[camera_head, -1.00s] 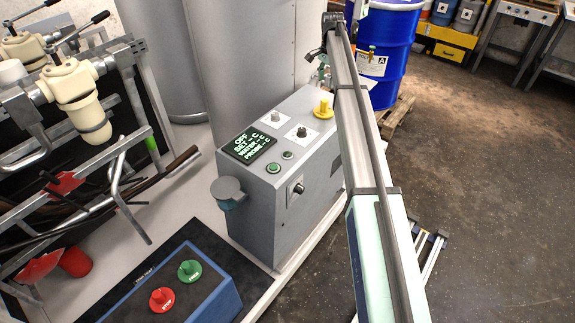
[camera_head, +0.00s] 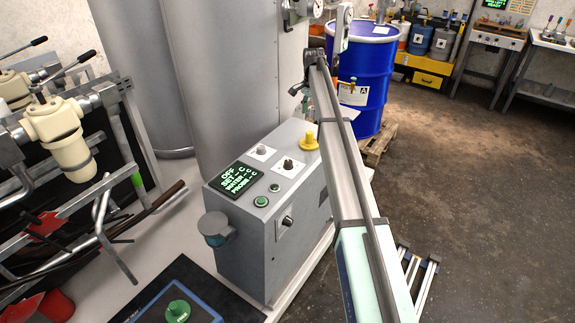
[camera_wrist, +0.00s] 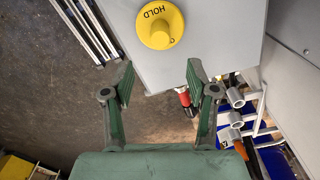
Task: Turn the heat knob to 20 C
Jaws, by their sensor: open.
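The grey control box (camera_head: 240,240) stands left of my arm in the head view. Its screen (camera_head: 236,180) reads OFF, with dashes for SET, WATER and PROBE. Two small knobs sit on white plates on top, a light one (camera_head: 261,151) and a dark one (camera_head: 288,164). A third dark knob (camera_head: 287,221) is on the side face. Their labels are too small to read, so I cannot tell which is the heat knob. My gripper (camera_wrist: 160,78) is open and empty in the wrist view, with the yellow HOLD button (camera_wrist: 160,25) beyond its fingertips.
The HOLD button also shows in the head view (camera_head: 309,142). Two green buttons (camera_head: 261,201) (camera_head: 274,188) sit near the screen. A grey-capped cup (camera_head: 216,227) sticks out at the box's left. A blue drum (camera_head: 362,75) stands behind my arm.

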